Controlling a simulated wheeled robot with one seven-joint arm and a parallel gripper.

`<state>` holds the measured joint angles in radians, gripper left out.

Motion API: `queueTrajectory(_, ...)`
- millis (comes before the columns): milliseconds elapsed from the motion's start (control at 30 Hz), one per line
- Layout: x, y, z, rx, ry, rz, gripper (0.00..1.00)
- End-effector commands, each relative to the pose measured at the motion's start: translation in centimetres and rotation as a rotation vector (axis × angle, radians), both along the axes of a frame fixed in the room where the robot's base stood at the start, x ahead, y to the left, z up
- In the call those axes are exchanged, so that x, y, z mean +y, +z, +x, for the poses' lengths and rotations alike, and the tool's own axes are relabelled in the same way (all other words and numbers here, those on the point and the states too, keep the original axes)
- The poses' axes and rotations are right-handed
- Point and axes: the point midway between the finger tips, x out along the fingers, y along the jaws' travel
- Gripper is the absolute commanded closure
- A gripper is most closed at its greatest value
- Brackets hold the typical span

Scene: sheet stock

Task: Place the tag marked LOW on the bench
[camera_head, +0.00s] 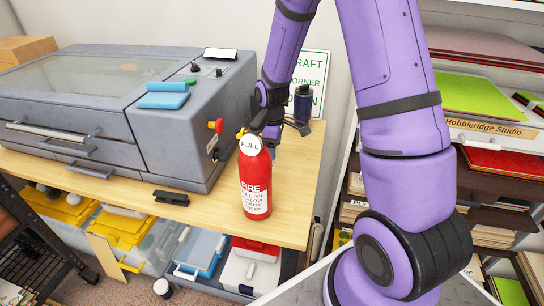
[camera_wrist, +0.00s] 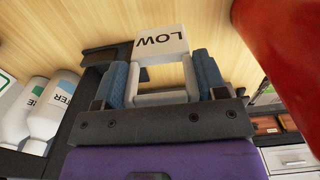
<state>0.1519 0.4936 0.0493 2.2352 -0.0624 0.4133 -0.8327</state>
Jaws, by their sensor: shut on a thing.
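The white tag marked LOW (camera_wrist: 162,42) shows in the wrist view, its lettering upside down. My gripper (camera_wrist: 163,80) is shut on the tag's pale loop, with a blue finger on each side. The wooden bench (camera_wrist: 60,30) lies beyond the tag; I cannot tell whether they touch. In the head view my gripper (camera_head: 270,135) is low over the bench top (camera_head: 300,165), partly behind the extinguisher, and the LOW tag is hidden. A round tag marked FULL (camera_head: 250,146) is at the top of the red fire extinguisher (camera_head: 256,185), which stands upright on the bench.
A grey machine (camera_head: 150,110) fills the bench's left part. A dark bottle (camera_head: 303,104) stands at the back right. A black stapler-like object (camera_head: 172,198) lies near the front edge. White bottles (camera_wrist: 45,110) show in the wrist view. Bare wood shows right of the extinguisher.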

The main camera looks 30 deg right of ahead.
Motion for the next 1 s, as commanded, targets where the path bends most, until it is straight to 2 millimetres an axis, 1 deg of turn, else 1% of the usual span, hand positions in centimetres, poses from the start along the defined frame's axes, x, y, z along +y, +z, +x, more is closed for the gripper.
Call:
queueTrajectory(133,0.0,-1.1,-0.1,0.003,0.0,0.0,0.61)
queueTrajectory(300,0.0,-3.4,-0.1,0.003,0.0,0.0,0.61)
queueTrajectory(367,0.0,-3.9,-0.1,0.002,-0.001,-0.001,0.61)
queueTrajectory(767,0.0,-4.3,0.0,0.001,0.0,-0.001,0.61)
queueTrajectory(800,0.0,-4.3,0.0,-0.001,0.0,-0.001,0.28)
queueTrajectory(867,0.0,-4.3,0.0,-0.001,0.0,-0.001,0.14)
queueTrajectory(900,0.0,-4.3,0.0,-0.001,0.0,-0.001,0.09)
queueTrajectory(1000,0.0,-4.3,0.0,0.0,0.0,0.0,0.09)
